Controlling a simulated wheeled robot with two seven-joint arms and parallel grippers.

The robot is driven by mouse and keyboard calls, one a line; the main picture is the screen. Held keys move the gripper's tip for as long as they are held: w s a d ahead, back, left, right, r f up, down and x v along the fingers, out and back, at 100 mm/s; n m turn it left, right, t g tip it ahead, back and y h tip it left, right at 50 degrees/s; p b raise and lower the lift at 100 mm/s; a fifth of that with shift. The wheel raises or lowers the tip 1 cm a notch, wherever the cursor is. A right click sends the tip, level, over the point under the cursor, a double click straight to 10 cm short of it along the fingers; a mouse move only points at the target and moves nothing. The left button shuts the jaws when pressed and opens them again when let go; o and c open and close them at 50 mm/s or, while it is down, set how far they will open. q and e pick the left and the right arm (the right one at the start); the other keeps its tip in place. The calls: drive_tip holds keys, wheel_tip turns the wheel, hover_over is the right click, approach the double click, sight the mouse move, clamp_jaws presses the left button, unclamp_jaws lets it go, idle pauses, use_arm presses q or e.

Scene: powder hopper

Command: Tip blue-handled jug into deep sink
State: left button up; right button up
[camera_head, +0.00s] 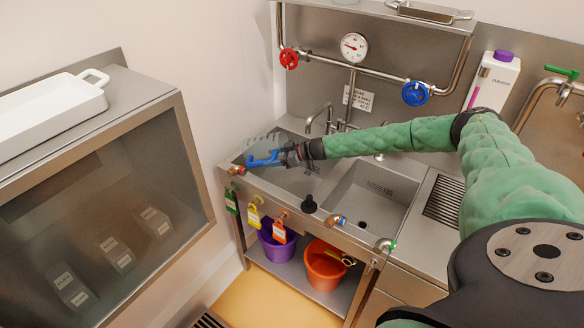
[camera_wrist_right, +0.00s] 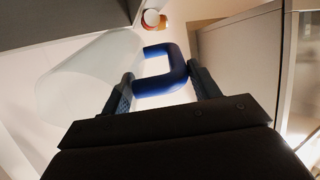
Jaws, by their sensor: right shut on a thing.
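My right gripper (camera_head: 284,157) reaches in from the right and is shut on the blue handle (camera_head: 262,161) of a clear jug (camera_head: 262,146). In the right wrist view the blue handle (camera_wrist_right: 166,72) lies between the two fingers, with the pale translucent jug body (camera_wrist_right: 85,78) on the left. The jug is held above the left end of the steel sink unit and looks tilted; its contents cannot be made out. The sink unit has a left basin (camera_head: 296,182), partly hidden by my arm and jug, and a right basin (camera_head: 365,205). My left gripper is not in view.
A pipe rail with red (camera_head: 289,59) and blue (camera_head: 415,94) valve wheels and a gauge (camera_head: 354,47) runs behind. A tap (camera_head: 321,117) stands at the back. Purple (camera_head: 276,246) and orange (camera_head: 324,270) buckets sit below. A glass-fronted cabinet (camera_head: 110,215) stands left.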

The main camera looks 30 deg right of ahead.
sight(266, 150)
drive_tip(key=shift+w+a+r+g+h, duration=0.15)
drive_tip(key=shift+w+r+g+h, duration=0.1)
drive_tip(key=shift+r+g+h, duration=0.15)
drive_tip(key=shift+a+r, duration=0.1)
drive_tip(key=shift+r, duration=0.05)
drive_tip(key=shift+w+a+r+g+h, duration=0.1)
drive_tip(key=shift+r+g+h, duration=0.1)
drive_tip(key=shift+r, duration=0.15)
drive_tip(key=shift+w+a+r+g+h, duration=0.1)
drive_tip(key=shift+r+g+h, duration=0.1)
drive_tip(key=shift+r, duration=0.15)
drive_tip(key=shift+r, duration=0.25)
drive_tip(key=shift+a+f+g+h, duration=0.1)
drive_tip(key=shift+f+g+h, duration=0.05)
drive_tip(key=shift+g+h, duration=0.35)
drive_tip(key=shift+w+a+f+g, duration=0.1)
drive_tip(key=shift+f+g, duration=0.05)
drive_tip(key=shift+g, duration=0.15)
drive_tip(key=shift+h, duration=0.3)
drive_tip(key=shift+w+a+g+h, duration=0.15)
drive_tip(key=shift+g+h, duration=0.15)
drive_tip(key=shift+w+a+r+g+h, duration=0.15)
drive_tip(key=shift+a+r+g+h, duration=0.1)
drive_tip(key=shift+r+g+h, duration=0.15)
